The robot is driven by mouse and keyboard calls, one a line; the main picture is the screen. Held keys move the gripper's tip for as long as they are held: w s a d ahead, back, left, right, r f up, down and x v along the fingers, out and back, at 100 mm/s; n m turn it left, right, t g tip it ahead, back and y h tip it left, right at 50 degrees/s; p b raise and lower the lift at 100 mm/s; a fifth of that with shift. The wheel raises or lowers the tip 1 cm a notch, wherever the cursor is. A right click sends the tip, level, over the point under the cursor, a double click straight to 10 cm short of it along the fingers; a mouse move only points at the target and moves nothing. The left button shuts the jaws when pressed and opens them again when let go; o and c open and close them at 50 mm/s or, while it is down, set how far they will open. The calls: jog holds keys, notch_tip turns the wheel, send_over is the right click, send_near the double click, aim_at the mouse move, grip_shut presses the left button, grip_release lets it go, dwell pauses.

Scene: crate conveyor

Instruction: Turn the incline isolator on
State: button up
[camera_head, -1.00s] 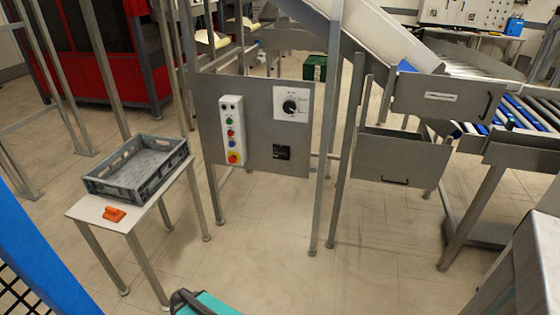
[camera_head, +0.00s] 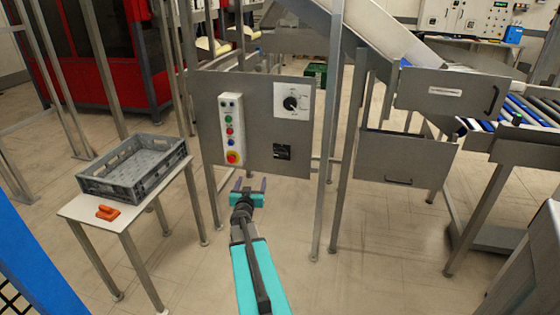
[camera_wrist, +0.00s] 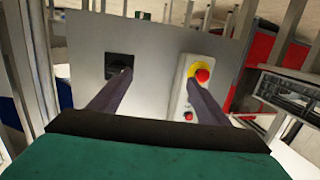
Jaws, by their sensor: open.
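A grey panel (camera_head: 255,85) carries a black rotary knob (camera_head: 291,103) on a white plate at its upper right. Its markings are too small to read. A small black square fitting (camera_head: 282,152) sits below it; in the wrist view it (camera_wrist: 119,66) shows what looks like a small dark handle. I cannot tell which is the isolator. A white button box (camera_head: 231,130) with a red-on-yellow stop button (camera_head: 233,158) is on the panel's left; the stop button also shows in the wrist view (camera_wrist: 202,75). My gripper (camera_head: 250,186) is open and empty, below and in front of the panel.
A grey crate (camera_head: 100,188) and an orange object (camera_head: 107,213) are on a small table (camera_head: 68,209) at left. Metal posts (camera_head: 334,150) stand right of the panel, with drawers (camera_head: 405,160) and a roller conveyor beyond. The floor around my arm is clear.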

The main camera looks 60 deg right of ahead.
jog(key=s+d+r+m+g+h, duration=0.2)
jog(key=s+d+r, duration=0.1)
jog(key=s+d, duration=0.2)
jog(key=shift+s+d+r+g, duration=0.3)
jog(key=shift+s+d, duration=0.05)
jog(key=shift+s, duration=0.15)
jog(key=shift+d, duration=0.15)
send_near(280, 155)
jog(key=shift+x, duration=1.65)
jog(key=shift+b+x, duration=0.6)
jog(key=shift+x, duration=2.25)
jog(key=shift+r, duration=0.1)
jog(key=c, duration=1.1)
